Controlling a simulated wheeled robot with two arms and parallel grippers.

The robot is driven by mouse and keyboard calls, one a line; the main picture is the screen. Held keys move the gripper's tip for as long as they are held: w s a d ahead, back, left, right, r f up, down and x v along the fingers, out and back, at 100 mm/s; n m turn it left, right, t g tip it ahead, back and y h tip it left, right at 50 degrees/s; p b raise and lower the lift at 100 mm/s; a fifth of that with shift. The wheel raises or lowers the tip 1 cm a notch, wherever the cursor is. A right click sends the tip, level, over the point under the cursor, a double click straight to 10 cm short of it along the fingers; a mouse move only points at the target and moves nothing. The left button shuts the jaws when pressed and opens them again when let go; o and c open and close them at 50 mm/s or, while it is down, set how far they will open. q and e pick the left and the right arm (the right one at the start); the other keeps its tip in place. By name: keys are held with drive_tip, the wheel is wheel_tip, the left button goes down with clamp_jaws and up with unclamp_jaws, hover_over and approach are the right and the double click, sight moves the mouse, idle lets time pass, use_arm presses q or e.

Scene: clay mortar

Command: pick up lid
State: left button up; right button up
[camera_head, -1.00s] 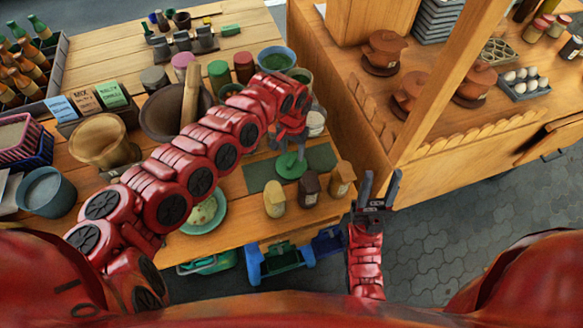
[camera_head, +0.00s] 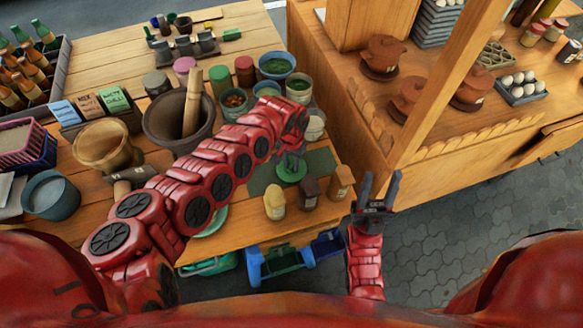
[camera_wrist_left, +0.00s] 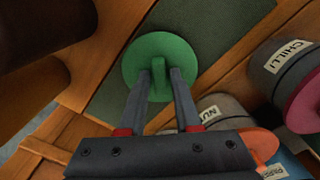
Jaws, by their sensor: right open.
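The lid (camera_head: 291,172) is a flat green disc with an upright handle. It lies on a dark green mat (camera_head: 318,160) on the wooden table. My left gripper (camera_head: 290,157) is right above it, partly hidden by its own arm in the head view. In the left wrist view, the left gripper's fingers (camera_wrist_left: 160,74) stand apart on either side of the handle of the lid (camera_wrist_left: 157,48). I cannot tell whether they touch it. My right gripper (camera_head: 379,188) is open and empty, off the table's right side above the paving.
Several small jars (camera_head: 275,203) stand in front of the lid. A wooden stall (camera_head: 440,145) with clay pots borders the table on the right.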

use_arm(q)
clamp_jaws()
